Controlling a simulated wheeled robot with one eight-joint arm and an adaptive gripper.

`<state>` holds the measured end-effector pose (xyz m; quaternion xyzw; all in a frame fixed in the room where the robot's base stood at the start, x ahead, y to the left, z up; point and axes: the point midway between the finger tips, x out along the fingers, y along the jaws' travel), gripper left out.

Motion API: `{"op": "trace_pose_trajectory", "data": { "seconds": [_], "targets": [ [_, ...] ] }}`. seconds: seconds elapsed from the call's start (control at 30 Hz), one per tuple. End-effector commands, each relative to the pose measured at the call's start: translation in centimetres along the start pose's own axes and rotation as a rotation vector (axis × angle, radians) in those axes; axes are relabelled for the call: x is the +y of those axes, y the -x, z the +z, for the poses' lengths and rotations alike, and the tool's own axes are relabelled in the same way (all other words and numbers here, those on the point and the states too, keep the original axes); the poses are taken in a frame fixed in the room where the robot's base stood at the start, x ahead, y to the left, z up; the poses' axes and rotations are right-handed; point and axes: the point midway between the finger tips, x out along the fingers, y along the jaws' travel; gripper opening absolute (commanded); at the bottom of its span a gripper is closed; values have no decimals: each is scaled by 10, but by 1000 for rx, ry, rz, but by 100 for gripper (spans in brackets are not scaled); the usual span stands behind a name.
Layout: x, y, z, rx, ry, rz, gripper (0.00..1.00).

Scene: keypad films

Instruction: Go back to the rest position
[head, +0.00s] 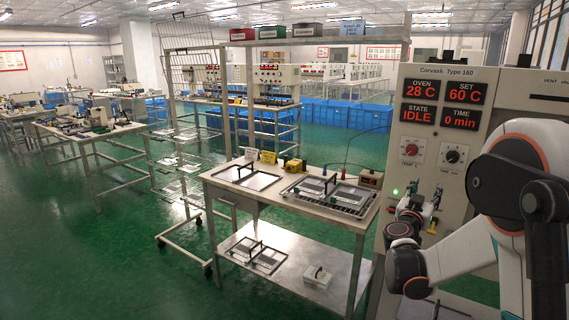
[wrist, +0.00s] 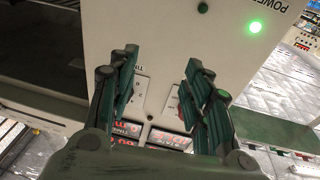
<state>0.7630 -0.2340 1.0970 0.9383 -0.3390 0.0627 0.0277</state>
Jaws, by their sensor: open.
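My gripper (head: 422,204) is in front of the lower left of the oven's control panel (head: 438,176) in the head view. In the wrist view my gripper (wrist: 158,95) has its two green fingers apart, with nothing between them. The panel also shows in the wrist view (wrist: 140,25), behind the fingers, with a lit green lamp (wrist: 254,27). In the head view the displays read OVEN 28 C, SET 60 C, STATE IDLE and TIME 0 min. A red knob (head: 414,148) and a black knob (head: 453,154) sit below them. I cannot tell whether the fingers touch the panel.
A steel workbench (head: 220,182) stands left of the oven, with a rack (head: 328,198) of framed pieces, yellow items and a small meter (head: 371,178) on top. A wheeled rack (head: 181,235) stands further left. Open green floor (head: 60,240) lies at the far left.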

Motion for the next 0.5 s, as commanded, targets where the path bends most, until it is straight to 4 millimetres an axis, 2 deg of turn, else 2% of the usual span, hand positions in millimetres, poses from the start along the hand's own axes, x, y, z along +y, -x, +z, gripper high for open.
{"op": "trace_pose_trajectory", "data": {
  "seconds": [0.03,0.2,0.37,0.5],
  "targets": [
    [7,10,-11,-32,6,14,45],
    [28,43,-32,-158,37,49,45],
    [47,83,-42,-293,74,53,45],
    [60,125,-44,-419,108,31,45]
  ]
}}
